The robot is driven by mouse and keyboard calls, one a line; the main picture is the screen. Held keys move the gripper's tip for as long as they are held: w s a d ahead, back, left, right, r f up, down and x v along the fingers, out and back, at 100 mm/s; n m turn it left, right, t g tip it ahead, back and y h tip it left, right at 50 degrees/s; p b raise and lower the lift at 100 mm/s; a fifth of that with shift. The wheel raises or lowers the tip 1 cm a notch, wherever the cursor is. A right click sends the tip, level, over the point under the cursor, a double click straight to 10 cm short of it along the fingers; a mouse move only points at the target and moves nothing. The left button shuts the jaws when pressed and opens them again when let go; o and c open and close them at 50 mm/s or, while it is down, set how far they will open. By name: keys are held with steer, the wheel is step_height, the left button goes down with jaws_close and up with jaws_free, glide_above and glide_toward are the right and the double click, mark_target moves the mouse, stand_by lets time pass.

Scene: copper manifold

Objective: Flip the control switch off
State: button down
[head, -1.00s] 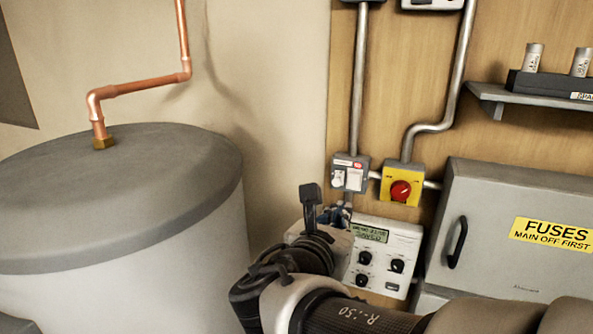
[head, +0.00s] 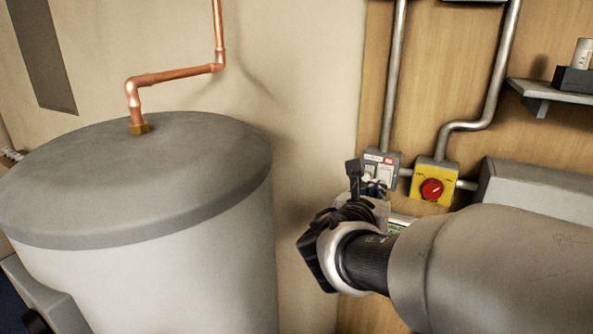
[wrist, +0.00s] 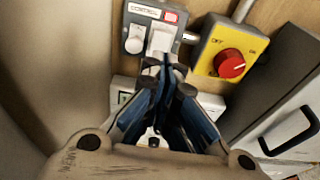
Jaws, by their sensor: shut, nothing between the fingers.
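The control switch is a grey box (head: 381,163) with white rockers and a red and white label, fixed to the wooden board. In the wrist view the switch box (wrist: 150,22) is at top centre, with two white switches side by side. My gripper (wrist: 164,66) is shut and empty. Its fingertips are at the lower edge of the right-hand switch (wrist: 160,40); I cannot tell whether they touch it. In the head view my gripper (head: 372,187) is just below the box and hides its lower part.
A yellow isolator with a red knob (head: 432,188) is right of the switch, close to my gripper. The grey fuse cabinet (wrist: 290,110) stands further right. A grey tank (head: 130,200) is at the left. Metal conduits (head: 394,80) run above.

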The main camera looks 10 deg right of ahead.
mark_target(386, 173)
steer(key=w+d, duration=0.2)
steer(key=w, duration=0.2)
steer(key=shift+d+r+p, duration=0.15)
steer(key=shift+d+p, duration=0.15)
steer(key=shift+d, duration=0.1)
steer(key=shift+r, duration=0.1)
steer(key=p, duration=0.2)
steer(key=r+p, duration=0.1)
steer(key=p, duration=0.1)
steer(key=shift+w+d+g+y, duration=0.25)
steer(key=shift+w+g+y, duration=0.05)
steer(key=shift+w+g, duration=0.1)
steer(key=shift+p, duration=0.55)
steer(key=shift+f+b, duration=0.35)
steer(key=shift+r+p, duration=0.55)
steer(key=shift+r, duration=0.3)
